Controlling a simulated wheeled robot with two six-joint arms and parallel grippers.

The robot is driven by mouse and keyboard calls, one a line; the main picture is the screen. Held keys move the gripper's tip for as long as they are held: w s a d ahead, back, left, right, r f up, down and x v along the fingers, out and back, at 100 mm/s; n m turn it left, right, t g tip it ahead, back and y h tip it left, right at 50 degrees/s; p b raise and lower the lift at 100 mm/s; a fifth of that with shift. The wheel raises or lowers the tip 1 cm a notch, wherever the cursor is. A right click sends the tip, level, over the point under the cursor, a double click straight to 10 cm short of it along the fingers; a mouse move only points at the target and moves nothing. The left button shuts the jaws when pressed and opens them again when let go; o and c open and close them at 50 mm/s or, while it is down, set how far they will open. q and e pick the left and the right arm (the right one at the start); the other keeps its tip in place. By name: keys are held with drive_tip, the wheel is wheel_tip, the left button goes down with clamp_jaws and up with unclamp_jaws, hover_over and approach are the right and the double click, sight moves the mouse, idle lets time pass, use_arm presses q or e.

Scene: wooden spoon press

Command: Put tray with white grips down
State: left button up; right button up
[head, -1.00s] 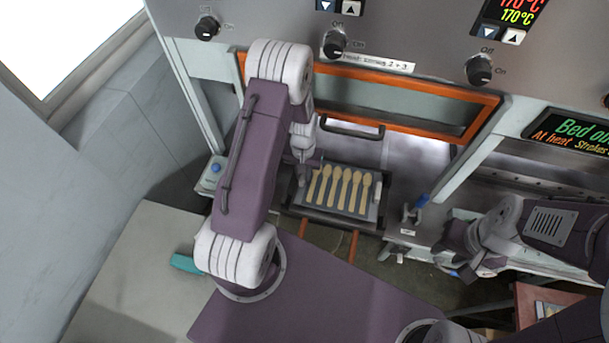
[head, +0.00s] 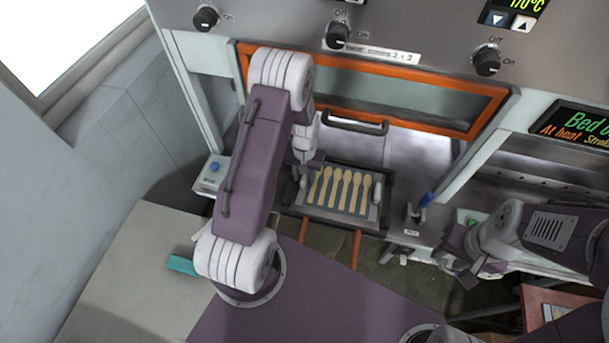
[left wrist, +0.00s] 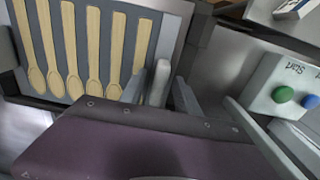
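The tray with white grips (head: 318,212) lies level on the drawer-like carrier in front of the open press bay, with several wooden spoons (head: 341,188) in it. Its left white grip (head: 291,191) and right white grip (head: 378,192) stand at its two ends. My left gripper (head: 303,172) is at the tray's left end. In the left wrist view, its two fingers (left wrist: 158,80) stand apart on either side of a white grip (left wrist: 160,84), with gaps visible. My right gripper (head: 460,268) is away to the right of the tray, its fingers unclear.
The orange-framed door (head: 400,90) and its dark handle are above and behind the tray. A button box with a blue button (head: 214,167) is left of the tray. A blue-handled lever (head: 426,199) stands to the right. Orange rails (head: 355,250) run below the carrier.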

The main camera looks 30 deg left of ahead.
use_arm(q)
drive_tip(key=shift+r, duration=0.1)
drive_tip(key=shift+r+p, duration=0.35)
drive_tip(key=shift+p, duration=0.05)
wheel_tip(320, 180, up, 11)
drive_tip(key=p, duration=0.9)
drive_tip(key=shift+r, duration=0.15)
